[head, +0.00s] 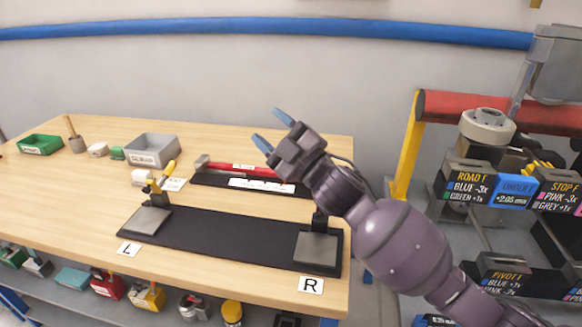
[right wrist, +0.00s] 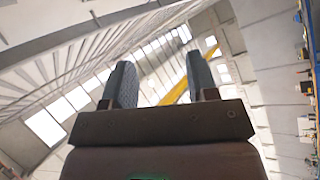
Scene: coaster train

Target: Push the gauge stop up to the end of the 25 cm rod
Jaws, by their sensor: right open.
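A red rod (head: 235,168) lies along a black strip-shaped holder (head: 207,180) at the back of the wooden table. A small grey block (head: 201,162) sits at the rod's left end; it looks like the gauge stop, but I cannot read any marking. The rod's right end is near my right forearm and hard to make out. My right gripper (head: 273,130) is raised above and behind the holder's right part, fingers apart and empty, pointing up and left. In the right wrist view its two fingers (right wrist: 160,78) frame only walls and ceiling. My left gripper is not in view.
A black base (head: 220,238) with grey plates and L and R labels lies in front, a yellow-handled clamp (head: 164,176) at its left. A grey bin (head: 152,150) and green tray (head: 40,144) stand left.

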